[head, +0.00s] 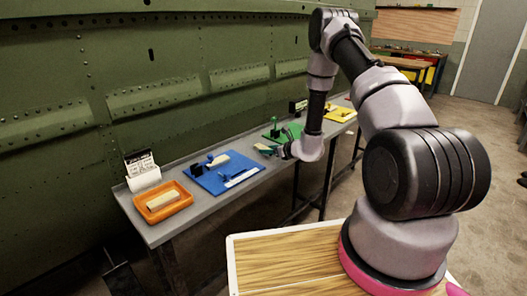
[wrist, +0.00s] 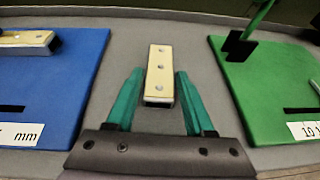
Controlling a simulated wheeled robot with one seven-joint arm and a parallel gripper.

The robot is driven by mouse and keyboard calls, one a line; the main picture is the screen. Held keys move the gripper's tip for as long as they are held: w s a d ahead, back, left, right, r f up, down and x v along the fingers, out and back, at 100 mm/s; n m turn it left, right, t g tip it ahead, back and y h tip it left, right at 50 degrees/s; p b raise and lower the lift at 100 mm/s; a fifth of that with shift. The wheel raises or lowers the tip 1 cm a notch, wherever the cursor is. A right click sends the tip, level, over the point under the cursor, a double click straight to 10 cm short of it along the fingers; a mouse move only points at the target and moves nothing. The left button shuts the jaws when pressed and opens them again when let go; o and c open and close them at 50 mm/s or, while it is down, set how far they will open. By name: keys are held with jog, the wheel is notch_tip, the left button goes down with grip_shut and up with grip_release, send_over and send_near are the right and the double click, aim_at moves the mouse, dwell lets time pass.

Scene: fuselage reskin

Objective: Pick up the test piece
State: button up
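My gripper (wrist: 160,88) has teal fingers, one on each side of the block's near end, with a gap on both sides. It is open and not visibly touching the block. In the head view my gripper (head: 268,150) is low over the bench; I cannot make out the block there.
The blue mat (head: 240,187) bears another pale block (wrist: 27,42). The green mat (wrist: 245,95) has a green upright tool. An orange tray (head: 178,212) with a pale block and a white card holder (head: 143,177) stand at the bench's near end. A green riveted wall (head: 60,110) runs behind the bench.

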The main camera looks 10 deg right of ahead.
grip_shut()
